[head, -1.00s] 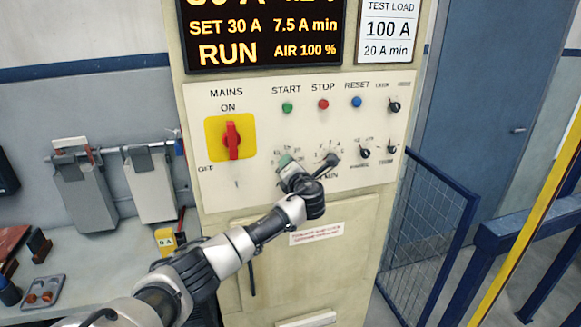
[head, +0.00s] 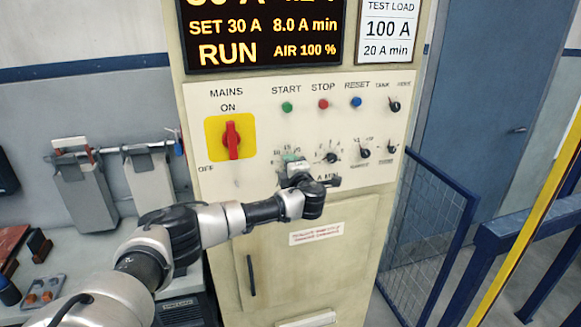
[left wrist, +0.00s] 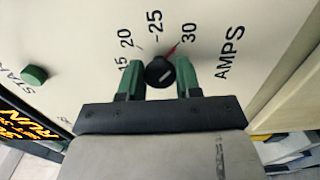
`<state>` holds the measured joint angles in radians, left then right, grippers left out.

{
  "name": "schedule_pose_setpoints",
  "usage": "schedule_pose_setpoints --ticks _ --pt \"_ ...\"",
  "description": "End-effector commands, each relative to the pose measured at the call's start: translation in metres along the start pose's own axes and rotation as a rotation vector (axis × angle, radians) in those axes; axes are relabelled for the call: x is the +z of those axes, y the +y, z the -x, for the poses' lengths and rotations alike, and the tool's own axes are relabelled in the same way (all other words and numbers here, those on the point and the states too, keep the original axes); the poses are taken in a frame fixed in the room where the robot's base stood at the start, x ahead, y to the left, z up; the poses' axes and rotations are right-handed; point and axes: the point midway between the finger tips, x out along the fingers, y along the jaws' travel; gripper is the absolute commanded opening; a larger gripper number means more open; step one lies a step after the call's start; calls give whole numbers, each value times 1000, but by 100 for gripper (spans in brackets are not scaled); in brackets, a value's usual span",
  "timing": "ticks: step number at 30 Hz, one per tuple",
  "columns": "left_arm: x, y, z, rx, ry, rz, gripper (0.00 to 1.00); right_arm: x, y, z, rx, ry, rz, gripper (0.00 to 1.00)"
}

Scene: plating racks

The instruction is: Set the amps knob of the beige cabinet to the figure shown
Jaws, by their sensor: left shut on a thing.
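The beige cabinet (head: 228,275) fills the middle of the head view. Its display (head: 262,38) reads SET 30 A, 8.0 A min, RUN and AIR 100 %. A card (head: 388,30) beside it reads TEST LOAD 100 A, 20 A min. The black amps knob (left wrist: 160,73) shows in the left wrist view, its red pointer close to the 30 mark. My left gripper (left wrist: 159,80) is shut on this knob, one green finger on each side. In the head view my left gripper (head: 291,160) largely hides the knob. My right gripper is not in view.
A red mains switch (head: 232,140) on a yellow plate is left of the gripper. The A min knob (head: 330,157) is close on its right. START, STOP and RESET buttons sit above. A blue mesh gate (head: 430,230) stands right of the cabinet.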

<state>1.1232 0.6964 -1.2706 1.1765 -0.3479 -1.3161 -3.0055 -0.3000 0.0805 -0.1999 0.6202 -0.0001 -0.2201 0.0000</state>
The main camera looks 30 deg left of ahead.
Motion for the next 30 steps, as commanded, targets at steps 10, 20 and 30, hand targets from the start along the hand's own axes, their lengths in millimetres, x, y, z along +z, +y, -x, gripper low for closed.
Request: schedule_pose_setpoints --ticks 10,20,30 --pt "0 -3 1 -4 0 -26 10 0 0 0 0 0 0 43" --pt "0 -2 1 -3 -1 -24 55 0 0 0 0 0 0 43" --pt "1 -1 3 -1 -3 -21 59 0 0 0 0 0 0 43"
